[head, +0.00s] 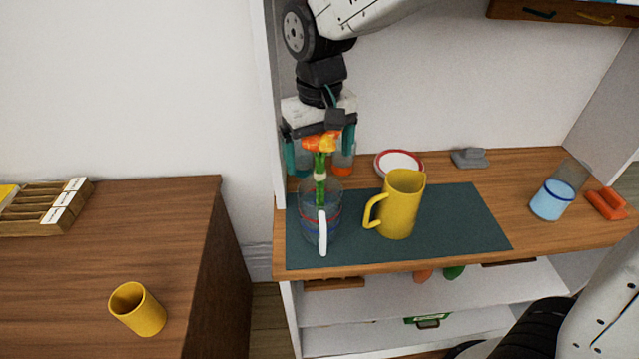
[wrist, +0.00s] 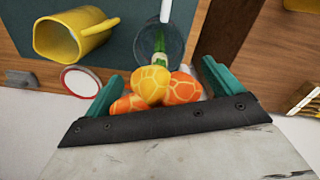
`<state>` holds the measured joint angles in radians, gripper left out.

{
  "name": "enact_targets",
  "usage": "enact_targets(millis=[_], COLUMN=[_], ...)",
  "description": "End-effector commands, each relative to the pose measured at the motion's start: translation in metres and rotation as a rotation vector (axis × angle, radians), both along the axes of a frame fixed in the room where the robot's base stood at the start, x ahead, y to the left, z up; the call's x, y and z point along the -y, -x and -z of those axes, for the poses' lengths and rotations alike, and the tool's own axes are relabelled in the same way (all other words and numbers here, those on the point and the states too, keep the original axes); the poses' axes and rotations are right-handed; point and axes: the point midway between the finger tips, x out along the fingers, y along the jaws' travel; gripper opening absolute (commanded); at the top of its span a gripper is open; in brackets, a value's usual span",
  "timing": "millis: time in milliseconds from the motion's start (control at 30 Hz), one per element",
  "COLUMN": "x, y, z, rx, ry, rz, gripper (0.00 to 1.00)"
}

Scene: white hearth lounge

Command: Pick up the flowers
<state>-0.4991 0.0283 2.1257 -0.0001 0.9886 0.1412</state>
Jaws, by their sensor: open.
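The flowers (head: 322,143) have orange and yellow blooms on green stems and stand in a clear glass pitcher (head: 320,228) with a white handle, on the dark mat. In the wrist view the blooms (wrist: 155,86) show between the teal fingers. My gripper (head: 320,152) is open, pointing down, with its fingers on either side of the blooms. In the wrist view, my gripper (wrist: 160,85) holds nothing firmly that I can see. Whether a finger touches a bloom cannot be told.
A yellow pitcher (head: 399,206) stands right of the glass one on the mat (head: 467,220). A red-rimmed white bowl (head: 399,163) is behind. A blue-banded glass (head: 552,199) stands at right. The white shelf side panel (head: 274,110) rises close left of my gripper.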

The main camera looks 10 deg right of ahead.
Motion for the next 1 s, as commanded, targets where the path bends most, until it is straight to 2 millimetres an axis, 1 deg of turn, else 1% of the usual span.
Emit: enact_targets(millis=[133,167,200,267,300,333,367,567,667,767,1000], x=[0.0,0.0,0.0,0.0,0.0,0.0,0.0,0.0,0.0,-0.001,0.0], y=[0.0,0.0,0.0,0.0,0.0,0.0,0.0,0.0,-0.001,-0.001,-0.001], z=[-0.001,0.0,-0.001,-0.001,-0.001,-0.001,-0.001,-0.001,-0.007,-0.022,-0.071], rx=[0.001,0.001,0.001,0.001,0.001,0.001,0.001,0.002,0.003,0.006,0.004], ry=[0.0,0.0,0.0,0.0,0.0,0.0,0.0,-0.001,-0.002,-0.003,-0.003], rz=[0.0,0.0,0.0,0.0,0.0,0.0,0.0,0.0,0.0,0.0,0.0], gripper=[0.91,0.83,0.72,0.55,0.44,0.36,0.31,0.31,0.31,0.31,0.31])
